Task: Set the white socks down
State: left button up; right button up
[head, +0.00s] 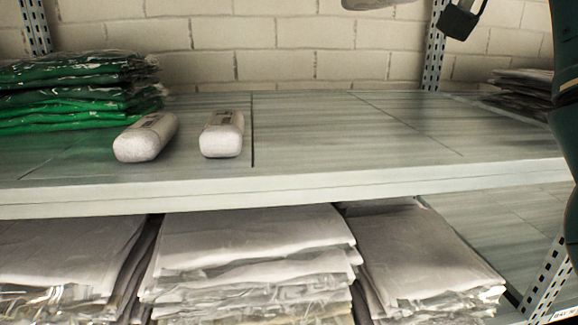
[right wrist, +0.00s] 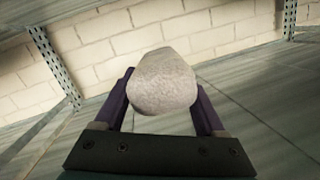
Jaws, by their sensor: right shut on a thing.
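My right gripper (right wrist: 163,88) is shut on a bundle of white socks (right wrist: 164,80), with one dark finger on each side of it. In the head view a pale rounded thing, likely these socks (head: 374,3), shows at the top edge, mostly cut off, above the shelf. Two more white sock bundles lie apart on the upper shelf (head: 330,130), a left one (head: 146,137) and a right one (head: 222,134), each with a dark label on top. My left gripper is not in view.
Green bagged garments (head: 75,90) are stacked at the left of the upper shelf, dark packs (head: 522,88) at the back right. The shelf's middle and right are clear. Metal uprights (head: 434,50) and a brick wall stand behind. White bagged garments (head: 250,240) fill much of the shelf below.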

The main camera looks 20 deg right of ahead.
jog(key=shift+w+d+r+m+h+b, duration=0.1)
jog(key=shift+d+r+m+h+b, duration=0.15)
jog(key=shift+d+h, duration=0.2)
jog(key=shift+d+r+m+h+b, duration=0.15)
jog(key=shift+d+m+h+b, duration=0.1)
jog(key=shift+d+m+h, duration=0.15)
jog(key=shift+f, duration=0.2)
jog(key=p, duration=0.3)
send_over(381, 138)
jog(key=shift+h, duration=0.35)
notch_tip(381, 138, down, 14)
jog(key=shift+w+d+f, duration=0.1)
jog(key=shift+f, duration=0.1)
notch_tip(381, 138, down, 5)
jog(key=shift+r, duration=0.1)
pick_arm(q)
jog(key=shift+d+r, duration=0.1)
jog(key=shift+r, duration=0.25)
pick_arm(e)
jog(key=o, duration=1.3)
